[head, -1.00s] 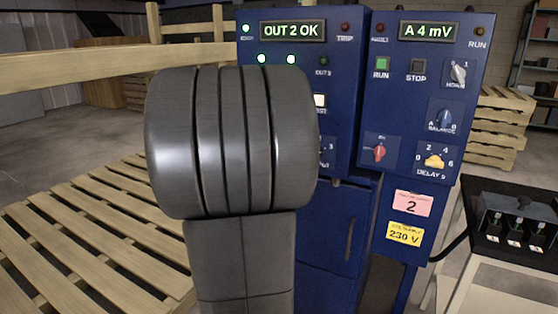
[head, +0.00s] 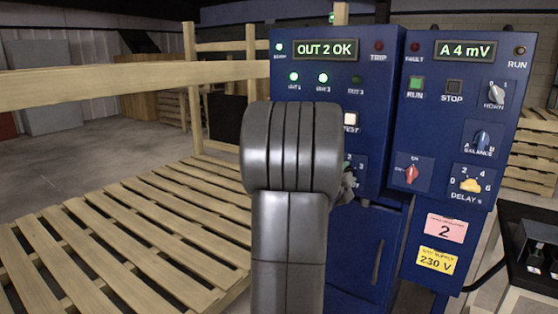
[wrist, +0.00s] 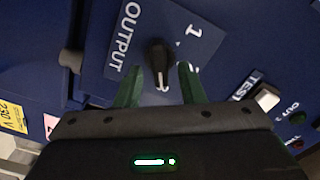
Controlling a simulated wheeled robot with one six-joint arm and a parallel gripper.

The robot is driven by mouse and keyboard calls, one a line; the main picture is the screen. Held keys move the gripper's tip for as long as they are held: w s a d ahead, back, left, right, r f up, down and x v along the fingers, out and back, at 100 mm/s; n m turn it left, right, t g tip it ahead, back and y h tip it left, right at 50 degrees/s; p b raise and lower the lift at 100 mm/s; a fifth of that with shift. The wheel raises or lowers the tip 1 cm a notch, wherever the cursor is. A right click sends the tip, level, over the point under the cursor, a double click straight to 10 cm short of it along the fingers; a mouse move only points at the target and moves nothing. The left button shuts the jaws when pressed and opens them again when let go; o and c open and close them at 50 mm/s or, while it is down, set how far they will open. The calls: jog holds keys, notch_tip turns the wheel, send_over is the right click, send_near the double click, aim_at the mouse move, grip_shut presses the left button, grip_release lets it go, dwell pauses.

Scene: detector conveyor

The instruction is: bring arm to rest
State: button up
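My gripper (wrist: 160,68) shows in the wrist view with its two green fingers apart and nothing held. A dark knob (wrist: 158,56) on the OUTPUT plate (wrist: 125,42) stands beyond and between the fingertips; I cannot tell whether they touch it. In the head view my arm stands in front of the blue control cabinet (head: 340,95) and hides most of the OUTPUT plate (head: 359,164).
The display (head: 325,49) reads OUT 2 OK; the second display (head: 465,49) reads A 4 mV. Two green OUT lamps are lit. The white TEST button (head: 350,119) and red switch (head: 411,174) are close to my arm. A wooden pallet structure (head: 130,225) stands left.

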jog(key=v, duration=1.4)
jog(key=x, duration=0.7)
jog(key=p+x, duration=0.1)
jog(key=x, duration=0.6)
jog(key=shift+w+r, duration=0.1)
jog(key=shift+r, duration=0.15)
jog(key=shift+r+n+p, duration=0.1)
jog(key=shift+n+p, duration=0.35)
jog(key=shift+n, duration=0.25)
jog(key=shift+a+n+p, duration=0.1)
jog(key=shift+n+p, duration=0.4)
jog(key=n+p, duration=0.4)
jog(key=shift+a+r, duration=0.15)
jog(key=shift+w+n+p, duration=0.1)
jog(key=shift+n+p, duration=0.95)
jog(key=shift+n, duration=0.15)
